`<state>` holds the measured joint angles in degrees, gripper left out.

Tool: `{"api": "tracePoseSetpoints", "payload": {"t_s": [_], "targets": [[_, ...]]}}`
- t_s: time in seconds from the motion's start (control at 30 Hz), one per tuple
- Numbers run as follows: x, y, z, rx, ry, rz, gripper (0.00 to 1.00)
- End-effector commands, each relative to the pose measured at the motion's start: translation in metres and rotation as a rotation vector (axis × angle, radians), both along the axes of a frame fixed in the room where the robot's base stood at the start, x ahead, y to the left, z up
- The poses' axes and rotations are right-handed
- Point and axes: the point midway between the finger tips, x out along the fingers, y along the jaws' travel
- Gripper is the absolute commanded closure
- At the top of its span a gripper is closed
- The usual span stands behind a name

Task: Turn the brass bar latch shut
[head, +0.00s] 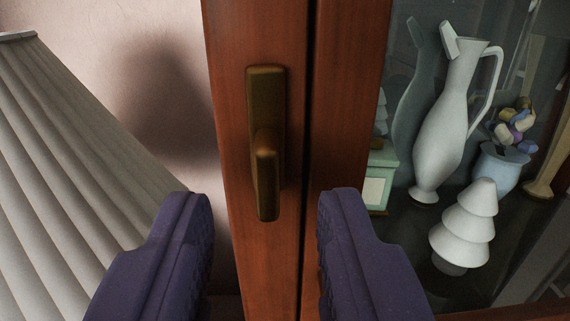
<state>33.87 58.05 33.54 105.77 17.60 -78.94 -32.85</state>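The brass bar latch (266,185) is on the reddish-brown wooden frame of the cabinet (233,60). It has an upright backplate (264,90) and a bar that hangs straight down from the plate's lower part. My gripper (264,215) has two purple fingers, spread wide and empty. One finger is left of the latch and one right of it. The bar's lower end lies between the fingertips in the picture, with a gap on both sides. I cannot tell how far the fingertips are from the door.
A dark seam (313,110) runs down right of the latch. Behind glass on the right stand a pale pitcher (442,135), a white tiered tree figure (466,225), and a blue pot (500,168). A pleated grey lampshade (70,180) fills the left, near a pink wall (110,40).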

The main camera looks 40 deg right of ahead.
Motion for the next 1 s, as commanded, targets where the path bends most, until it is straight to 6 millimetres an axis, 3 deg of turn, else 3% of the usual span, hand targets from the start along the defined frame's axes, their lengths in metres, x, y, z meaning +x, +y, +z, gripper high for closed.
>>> {"api": "tracePoseSetpoints", "payload": {"t_s": [0.2,0.53,0.7,1.0], "targets": [[0.025,-0.017,0.0,0.0,-0.001,0.0,0.64],[0.03,-0.02,0.001,-0.001,-0.001,0.002,0.64],[0.03,-0.02,0.001,-0.001,-0.001,0.002,1.0],[0.03,-0.02,0.001,0.014,-0.012,0.002,1.0]]}}
